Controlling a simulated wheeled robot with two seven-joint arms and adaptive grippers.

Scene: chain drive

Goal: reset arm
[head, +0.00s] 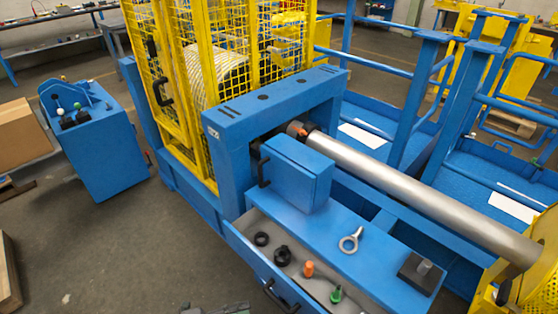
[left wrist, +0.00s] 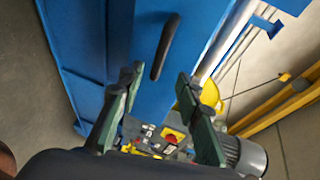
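My left gripper (left wrist: 160,88) shows in the left wrist view with its two dark green fingers spread apart and nothing between the tips. Beyond the fingertips is a blue panel with a dark handle (left wrist: 166,47), apart from the fingers as far as I can tell. In the head view only a dark piece shows at the bottom edge; I cannot tell which part of me it is. My right gripper is in neither view.
An open drawer (head: 262,222) holds black rings, an orange piece (head: 308,268) and a green piece (head: 336,294). A metal eye bolt (head: 350,241) lies on the blue top beside a blue box (head: 298,172). A steel cylinder (head: 420,196) runs right.

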